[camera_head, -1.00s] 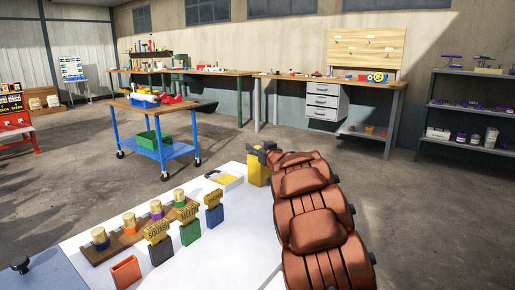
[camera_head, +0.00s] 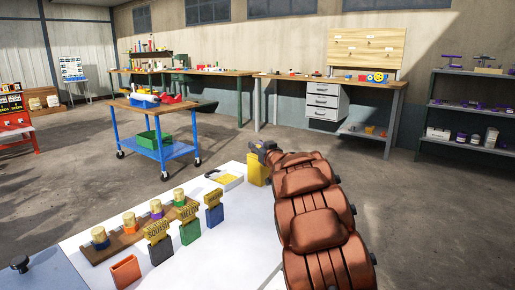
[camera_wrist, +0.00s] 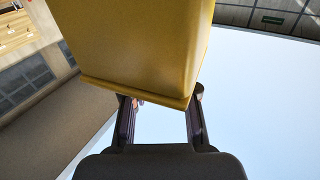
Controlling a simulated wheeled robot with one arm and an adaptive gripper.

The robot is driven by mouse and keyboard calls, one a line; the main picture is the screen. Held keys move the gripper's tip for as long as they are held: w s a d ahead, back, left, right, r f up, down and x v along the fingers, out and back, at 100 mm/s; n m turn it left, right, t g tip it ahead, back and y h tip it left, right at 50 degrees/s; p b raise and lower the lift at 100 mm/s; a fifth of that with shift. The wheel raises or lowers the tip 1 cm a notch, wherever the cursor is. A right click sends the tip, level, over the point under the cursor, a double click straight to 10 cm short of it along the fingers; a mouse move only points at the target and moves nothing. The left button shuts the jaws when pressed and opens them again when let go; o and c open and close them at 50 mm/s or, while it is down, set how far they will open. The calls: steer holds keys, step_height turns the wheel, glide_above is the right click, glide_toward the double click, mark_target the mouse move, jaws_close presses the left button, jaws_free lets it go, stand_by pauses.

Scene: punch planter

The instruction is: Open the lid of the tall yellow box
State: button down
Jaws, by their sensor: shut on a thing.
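The tall yellow box (camera_head: 256,174) stands upright at the far end of the white table. Its top is largely covered by my gripper (camera_head: 265,149) in the head view. In the wrist view the box (camera_wrist: 140,40) fills the upper middle, and the rim of its lid (camera_wrist: 135,92) runs along its lower edge. My gripper (camera_wrist: 160,104) has one dark finger at each side of this rim and is shut on the lid. The fingertips are partly hidden behind the box. I cannot see any gap between lid and box.
A blue cart (camera_head: 160,135) stands beyond. Bare table lies left of my arm.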

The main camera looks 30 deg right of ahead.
steer(key=shift+s+m+t+b, duration=0.2)
steer(key=shift+m+t+b, duration=0.1)
steer(key=shift+t+b, duration=0.35)
steer(key=shift+s+d+r+m+t, duration=0.1)
steer(key=shift+s+r+m+t, duration=0.25)
steer(key=shift+t, duration=0.3)
steer(key=shift+s+d+r+m+t+h, duration=0.15)
steer(key=shift+s+r+m+t+h, duration=0.1)
steer(key=shift+r+m+t+h, duration=0.25)
steer(key=shift+f, duration=0.1)
steer(key=c, duration=0.9)
jaws_free()
steer(key=shift+s, duration=0.1)
